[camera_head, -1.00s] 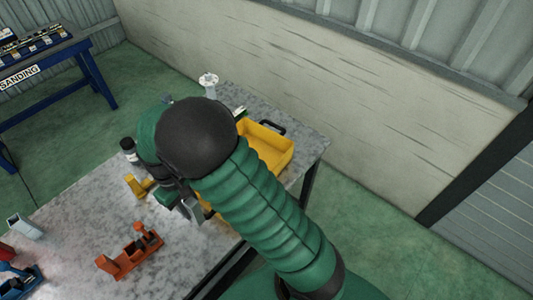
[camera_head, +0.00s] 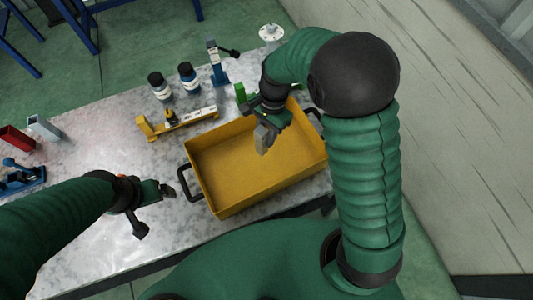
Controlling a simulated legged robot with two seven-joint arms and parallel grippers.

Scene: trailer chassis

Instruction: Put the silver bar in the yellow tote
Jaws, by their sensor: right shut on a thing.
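The yellow tote (camera_head: 214,199) stands on the grey speckled table, its inside empty as far as I can see. My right gripper (camera_head: 268,130) is above the far part of the tote. It is shut on a small grey block, which looks like the silver bar (camera_head: 263,140). The bar hangs over the tote's interior, apart from its floor; its upper end is hidden in the jaws. My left gripper (camera_head: 154,208) is over the table left of the tote, with its fingers apart and nothing between them.
A yellow tool (camera_head: 175,124), two dark-capped bottles (camera_head: 160,87) and a blue tool (camera_head: 217,66) stand beyond the tote. A red bin (camera_head: 17,138) and a silver bin (camera_head: 43,127) are at the left. The tote's black handle (camera_head: 187,183) is near my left gripper.

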